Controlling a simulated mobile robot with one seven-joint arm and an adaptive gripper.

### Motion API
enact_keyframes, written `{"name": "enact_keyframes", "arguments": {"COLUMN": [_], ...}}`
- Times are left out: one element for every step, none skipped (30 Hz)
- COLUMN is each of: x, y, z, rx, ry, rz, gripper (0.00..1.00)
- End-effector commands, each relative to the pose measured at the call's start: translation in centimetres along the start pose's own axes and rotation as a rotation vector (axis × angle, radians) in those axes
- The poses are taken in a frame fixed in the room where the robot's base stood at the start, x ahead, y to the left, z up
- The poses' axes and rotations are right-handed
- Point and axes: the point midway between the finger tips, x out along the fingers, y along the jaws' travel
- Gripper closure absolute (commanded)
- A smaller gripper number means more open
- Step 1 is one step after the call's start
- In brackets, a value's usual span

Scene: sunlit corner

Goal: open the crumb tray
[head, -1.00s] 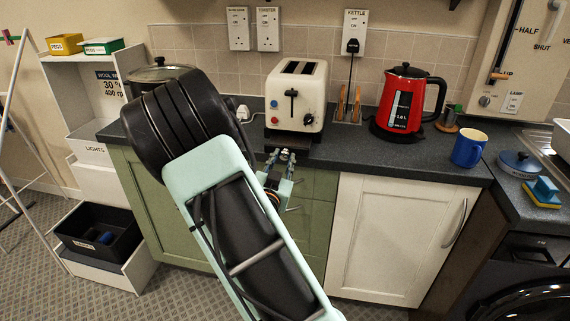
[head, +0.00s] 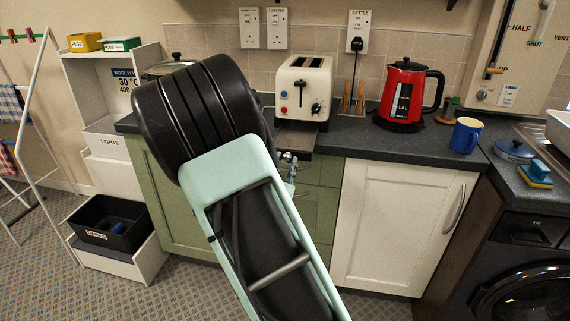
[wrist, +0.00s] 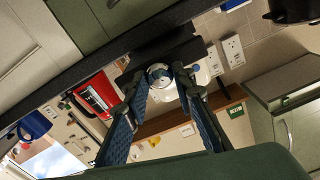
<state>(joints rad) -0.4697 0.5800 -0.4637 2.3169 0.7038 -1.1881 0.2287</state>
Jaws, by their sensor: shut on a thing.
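The cream toaster (head: 302,85) stands on the dark worktop at the back wall. Its crumb tray (head: 298,139), a dark flat plate, sticks out from under the toaster's front, over the worktop edge. In the wrist view the tray (wrist: 172,46) shows as a dark slab with a round silver knob (wrist: 159,70) at its end. My gripper (wrist: 157,80) is shut on this knob, one blue-padded finger on each side. In the head view my gripper (head: 289,161) is mostly hidden behind my arm, in front of the green drawers.
A red kettle (head: 404,95) and a blue mug (head: 466,136) stand to the right on the worktop (head: 360,137). A lidded pot (head: 170,66) is at the left, partly behind my arm. A white cupboard door (head: 395,220) is below.

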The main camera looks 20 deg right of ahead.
Motion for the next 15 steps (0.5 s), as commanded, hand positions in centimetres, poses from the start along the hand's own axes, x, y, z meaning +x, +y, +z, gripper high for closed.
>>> {"name": "enact_keyframes", "arguments": {"x": [-0.06, -0.08, -0.11, -0.12, -0.12, -0.13, -0.13, -0.13, -0.13, -0.13, -0.12, -0.12, -0.12, -0.12, -0.12], "y": [0.04, 0.04, 0.03, 0.03, 0.03, 0.02, 0.02, 0.02, 0.02, 0.02, 0.02, 0.02, 0.02, 0.02, 0.02], "z": [0.01, 0.0, -0.01, -0.01, -0.01, -0.02, -0.02, -0.02, -0.02, -0.02, -0.02, -0.02, -0.02, -0.02, -0.02], "rx": [0.001, 0.001, 0.001, 0.0, 0.0, 0.0, 0.0, 0.0, 0.0, 0.0, 0.0, 0.0, 0.0, 0.0, 0.0], "ry": [0.0, 0.0, 0.0, 0.0, 0.0, 0.0, 0.0, 0.0, 0.0, 0.0, 0.0, 0.0, 0.0, 0.0, 0.001], "rz": [0.001, 0.001, 0.001, 0.001, 0.001, 0.001, 0.001, 0.001, 0.001, 0.001, 0.001, 0.001, 0.001, 0.001, 0.001], "gripper": [1.0, 1.0, 1.0, 1.0, 1.0, 1.0, 1.0, 1.0, 1.0, 1.0, 1.0, 1.0, 1.0, 1.0, 0.72]}}
